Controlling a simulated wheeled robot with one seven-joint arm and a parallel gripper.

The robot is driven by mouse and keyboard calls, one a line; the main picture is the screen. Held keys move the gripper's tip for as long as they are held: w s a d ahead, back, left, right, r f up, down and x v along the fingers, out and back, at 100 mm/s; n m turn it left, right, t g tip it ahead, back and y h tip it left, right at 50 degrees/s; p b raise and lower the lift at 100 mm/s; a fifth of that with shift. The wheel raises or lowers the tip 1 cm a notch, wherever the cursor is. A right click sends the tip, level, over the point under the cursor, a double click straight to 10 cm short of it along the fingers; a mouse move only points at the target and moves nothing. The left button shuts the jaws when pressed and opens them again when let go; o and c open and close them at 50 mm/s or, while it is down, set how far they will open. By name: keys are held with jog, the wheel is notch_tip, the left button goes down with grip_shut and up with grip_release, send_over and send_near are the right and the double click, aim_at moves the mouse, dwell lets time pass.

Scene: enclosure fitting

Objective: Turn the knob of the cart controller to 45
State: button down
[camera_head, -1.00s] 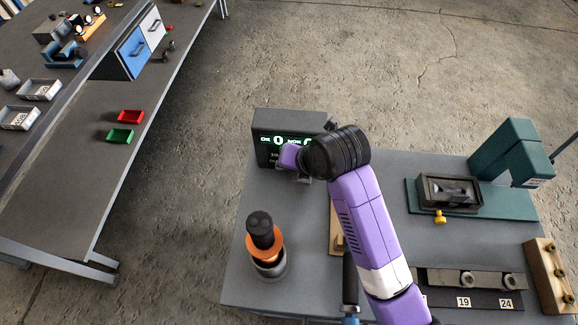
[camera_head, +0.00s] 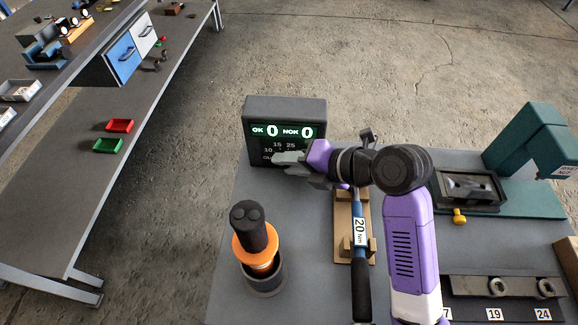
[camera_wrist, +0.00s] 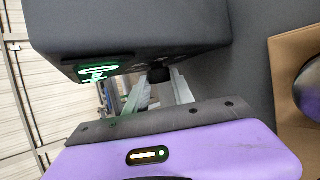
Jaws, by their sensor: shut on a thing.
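The cart controller (camera_head: 285,108) is a dark grey box at the back left of the cart top. Its green display reads OK 0 and NOK 0, with dial numbers such as 10, 15 and 25 below. My gripper (camera_head: 282,160) reaches in from the right, low at its front face. In the wrist view its two pale fingers (camera_wrist: 157,92) are closed on the dark knob (camera_wrist: 158,75), under the edge of the controller (camera_wrist: 130,30). In the head view the fingers hide the knob, so its setting cannot be read.
A torque wrench (camera_head: 360,235) marked 20 Nm lies on a wooden rest beside my arm. A black and orange tool (camera_head: 250,235) stands in a round holder at the front left. A green fixture (camera_head: 530,200) is at the right.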

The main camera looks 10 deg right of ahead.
dwell(0.3)
jog(key=c, duration=1.1)
grip_release()
jog(key=shift+b+v, duration=0.45)
jog(key=shift+v, duration=3.45)
